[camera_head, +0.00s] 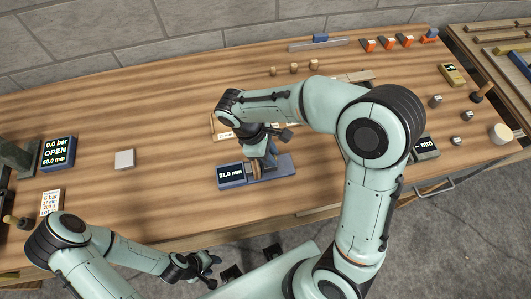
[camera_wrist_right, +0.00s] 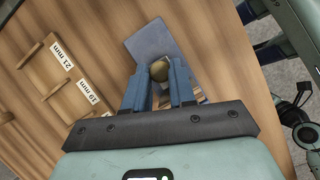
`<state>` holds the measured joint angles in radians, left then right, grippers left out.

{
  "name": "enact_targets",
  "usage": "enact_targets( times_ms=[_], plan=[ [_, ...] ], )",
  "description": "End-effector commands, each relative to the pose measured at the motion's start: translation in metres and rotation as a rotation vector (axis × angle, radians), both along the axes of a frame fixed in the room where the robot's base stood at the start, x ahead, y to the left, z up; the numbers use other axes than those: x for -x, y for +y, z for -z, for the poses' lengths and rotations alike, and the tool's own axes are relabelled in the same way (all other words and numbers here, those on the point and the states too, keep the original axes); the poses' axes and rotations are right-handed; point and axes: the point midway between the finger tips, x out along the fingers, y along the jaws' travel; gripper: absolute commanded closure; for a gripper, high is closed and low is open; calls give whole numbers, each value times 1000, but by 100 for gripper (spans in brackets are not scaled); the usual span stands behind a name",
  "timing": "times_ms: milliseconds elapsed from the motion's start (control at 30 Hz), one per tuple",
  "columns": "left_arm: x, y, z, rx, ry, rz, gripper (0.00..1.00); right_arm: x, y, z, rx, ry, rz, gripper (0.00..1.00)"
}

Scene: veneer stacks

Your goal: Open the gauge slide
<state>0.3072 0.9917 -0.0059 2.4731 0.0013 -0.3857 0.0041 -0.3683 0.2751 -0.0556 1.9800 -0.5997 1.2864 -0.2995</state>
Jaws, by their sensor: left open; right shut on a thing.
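The gauge (camera_head: 231,183) is a low blue-grey device near the front edge of the bench, with a lit display that seems to read 31.0 mm. My right gripper (camera_head: 268,158) is over its middle, pointing down. In the right wrist view my right gripper (camera_wrist_right: 160,85) is shut on a small brass-coloured knob (camera_wrist_right: 159,70), with the gauge's flat blue-grey plate (camera_wrist_right: 150,40) beyond it. The fingers and arm hide part of the slide. My left gripper (camera_head: 207,268) is open and empty, off the bench's front edge, away from the gauge.
A wooden rack with labels such as 21 mm (camera_wrist_right: 62,56) lies beside the gauge. A box reading OPEN (camera_head: 58,153) and a pale block (camera_head: 124,159) are at the left. Small wooden blocks (camera_head: 294,68) and orange-black items (camera_head: 386,43) are at the back.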

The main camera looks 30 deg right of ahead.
Motion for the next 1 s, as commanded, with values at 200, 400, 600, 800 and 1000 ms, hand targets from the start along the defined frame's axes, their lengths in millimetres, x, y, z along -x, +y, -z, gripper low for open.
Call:
enact_targets(
  times_ms=[200,400,600,800,1000],
  plan=[
    [0,0,0,0,0,0,57,4,-16,0,4,1,1,100],
    [0,0,0,0,0,0,57,4,-17,0,6,2,2,56],
    [0,0,0,0,0,0,57,4,-16,0,3,0,1,50],
    [-1,0,-1,0,-1,0,57,2,-14,-5,2,-2,1,50],
    [-6,0,-8,0,-7,0,57,-7,-3,-37,1,-7,0,50]
  ],
)
